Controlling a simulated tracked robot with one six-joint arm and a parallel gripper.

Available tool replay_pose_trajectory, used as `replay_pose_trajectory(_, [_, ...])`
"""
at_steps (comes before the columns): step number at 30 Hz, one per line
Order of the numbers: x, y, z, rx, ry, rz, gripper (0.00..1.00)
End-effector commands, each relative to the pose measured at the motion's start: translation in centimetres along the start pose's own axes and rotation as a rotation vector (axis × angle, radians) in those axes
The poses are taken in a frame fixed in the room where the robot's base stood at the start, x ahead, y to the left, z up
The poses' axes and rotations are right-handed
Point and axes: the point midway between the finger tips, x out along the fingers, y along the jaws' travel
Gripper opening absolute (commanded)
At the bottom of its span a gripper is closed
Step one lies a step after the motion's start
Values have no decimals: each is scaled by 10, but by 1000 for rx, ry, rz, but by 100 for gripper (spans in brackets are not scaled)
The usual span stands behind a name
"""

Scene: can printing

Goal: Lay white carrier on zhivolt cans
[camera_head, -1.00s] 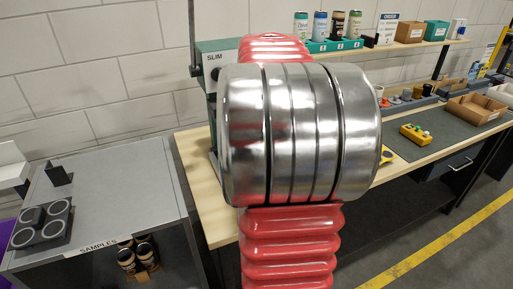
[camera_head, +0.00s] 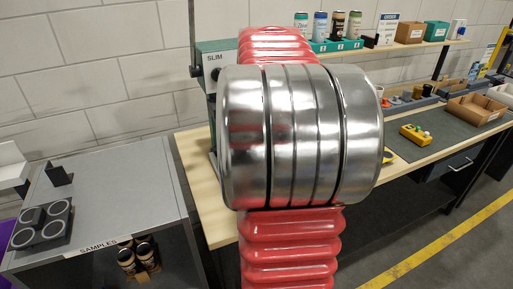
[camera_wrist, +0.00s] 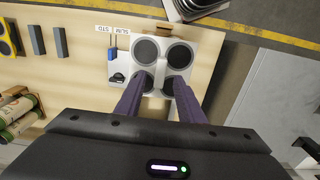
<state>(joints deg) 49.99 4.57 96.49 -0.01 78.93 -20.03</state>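A pale plate (camera_wrist: 158,45) with several dark round openings or discs lies over the wooden bench in the wrist view; it looks like the white carrier. My gripper (camera_wrist: 161,79) reaches toward its lower edge, and its two purple fingers stand apart, overlapping the lower discs. The gripper looks open; whether the tips touch the plate cannot be told. Several cans (camera_wrist: 18,112) show at the left edge of the wrist view, but their labels are unreadable there. In the head view my arm hides the gripper and the plate. Which cans are zhivolt cannot be told.
A samples cart (camera_head: 115,200) stands at left, with a dark tray (camera_head: 43,227) holding several rings. Cans (camera_head: 138,257) sit below its top. The bench (camera_head: 200,185) carries a yellow control box (camera_head: 415,134) at right. Sample cans (camera_head: 336,25) stand on the back shelf.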

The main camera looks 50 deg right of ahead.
Motion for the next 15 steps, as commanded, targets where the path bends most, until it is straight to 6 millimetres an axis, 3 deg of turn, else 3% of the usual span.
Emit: replay_pose_trajectory(15, [-88, 0, -1, 0, 2, 1, 35])
